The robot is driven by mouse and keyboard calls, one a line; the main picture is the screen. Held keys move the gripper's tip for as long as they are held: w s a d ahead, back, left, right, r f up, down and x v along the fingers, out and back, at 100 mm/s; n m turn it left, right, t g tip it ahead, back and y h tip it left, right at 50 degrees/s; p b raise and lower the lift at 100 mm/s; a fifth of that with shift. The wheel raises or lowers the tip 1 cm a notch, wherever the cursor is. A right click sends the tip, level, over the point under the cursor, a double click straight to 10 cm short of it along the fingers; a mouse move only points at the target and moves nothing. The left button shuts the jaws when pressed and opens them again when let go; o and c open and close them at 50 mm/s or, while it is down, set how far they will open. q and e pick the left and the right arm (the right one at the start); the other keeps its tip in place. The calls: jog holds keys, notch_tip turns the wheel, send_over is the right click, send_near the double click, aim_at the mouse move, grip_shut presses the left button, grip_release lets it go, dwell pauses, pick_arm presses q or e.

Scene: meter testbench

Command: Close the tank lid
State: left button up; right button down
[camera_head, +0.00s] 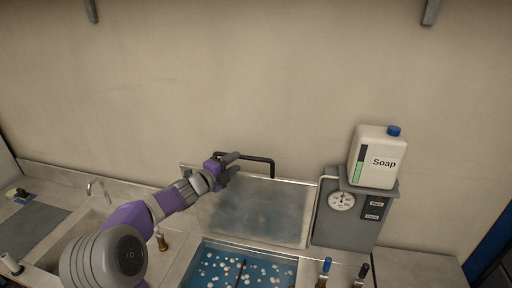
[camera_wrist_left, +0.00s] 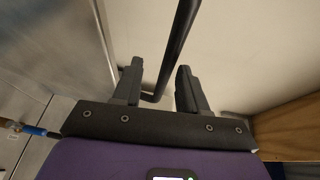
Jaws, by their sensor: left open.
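The tank lid (camera_head: 258,212) is a grey metal panel standing raised at the back of the tank, leaning toward the wall. Its dark bar handle (camera_head: 262,159) runs along the top edge. The tank (camera_head: 238,268) below is open and shows blue liquid with white floating bits. My left gripper (camera_head: 233,165) is at the left end of the handle. In the left wrist view, my open left gripper (camera_wrist_left: 158,88) has the handle bar (camera_wrist_left: 175,50) passing between its two fingers, which look apart from it. My right gripper is not in view.
A soap container (camera_head: 376,158) stands on a grey box with a dial (camera_head: 341,201) to the right of the lid. Blue-topped and dark-topped handles (camera_head: 326,266) rise at the front right. A sink with a faucet (camera_head: 98,188) lies to the left.

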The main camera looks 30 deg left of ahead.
pick_arm(q)
jog(key=p, duration=0.2)
send_over(243, 173)
jog(key=shift+r, duration=0.25)
jog(key=shift+w+d, duration=0.1)
jog(key=shift+w, duration=0.15)
jog(key=shift+r, duration=0.1)
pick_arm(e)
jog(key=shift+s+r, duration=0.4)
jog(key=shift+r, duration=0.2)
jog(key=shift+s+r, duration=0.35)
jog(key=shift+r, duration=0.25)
pick_arm(q)
jog(key=shift+w, duration=0.15)
jog(key=shift+c, duration=0.8)
grip_shut()
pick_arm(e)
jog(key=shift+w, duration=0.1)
